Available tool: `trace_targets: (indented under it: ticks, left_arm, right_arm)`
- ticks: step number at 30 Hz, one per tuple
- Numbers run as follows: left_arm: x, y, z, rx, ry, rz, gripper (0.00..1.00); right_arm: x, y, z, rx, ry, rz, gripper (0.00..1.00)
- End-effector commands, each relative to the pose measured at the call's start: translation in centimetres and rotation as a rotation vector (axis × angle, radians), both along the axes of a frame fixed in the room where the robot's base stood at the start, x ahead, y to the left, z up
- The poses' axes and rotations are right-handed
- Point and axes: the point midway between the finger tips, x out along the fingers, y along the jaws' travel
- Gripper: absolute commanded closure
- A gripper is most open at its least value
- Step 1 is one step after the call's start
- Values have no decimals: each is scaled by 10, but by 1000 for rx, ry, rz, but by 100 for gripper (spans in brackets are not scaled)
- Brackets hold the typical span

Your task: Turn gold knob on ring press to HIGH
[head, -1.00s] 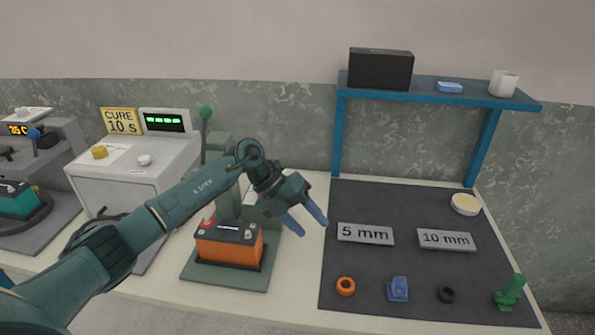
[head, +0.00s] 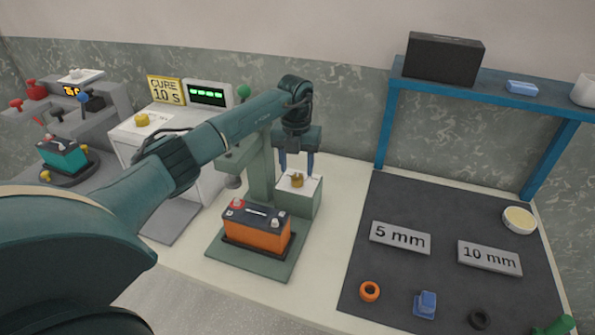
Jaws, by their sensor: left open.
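The ring press (head: 260,172) is a green column stand with a base plate, and an orange battery (head: 256,228) with a black top sits on that base. A small green box with a white top plate (head: 310,186) stands at the right of the column. A gold knob (head: 297,181) sits on that plate. The marks around it are too small to read, so its setting cannot be told. My left gripper (head: 296,171) points down, open, with its two blue fingers just above and to either side of the knob. Contact cannot be told. My right gripper is not in view.
A white cure machine (head: 190,140) with another gold knob (head: 141,119) stands left of the press. Farther left is a grey station with a teal battery (head: 62,154). A dark mat (head: 400,275) with rings and labels lies right. A blue shelf (head: 495,92) stands behind the mat.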

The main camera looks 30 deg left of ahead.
Motion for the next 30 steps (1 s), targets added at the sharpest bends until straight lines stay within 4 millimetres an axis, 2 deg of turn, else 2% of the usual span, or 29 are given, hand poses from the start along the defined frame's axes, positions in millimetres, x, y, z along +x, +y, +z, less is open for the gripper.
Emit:
trace_targets:
  ticks: [3, 7, 18, 30]
  left_arm:
    - [0, -1, -18, -2, 2, -1, 50]
    - [0, -1, -29, -1, 0, -1, 50]
    - [0, -1, -34, -2, -1, -2, 50]
    - [0, -1, -34, -2, -2, -2, 83]
  right_arm:
    - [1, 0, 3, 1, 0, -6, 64]
    - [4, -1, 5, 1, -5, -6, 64]
    - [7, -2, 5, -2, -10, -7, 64]
    - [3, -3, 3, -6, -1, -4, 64]
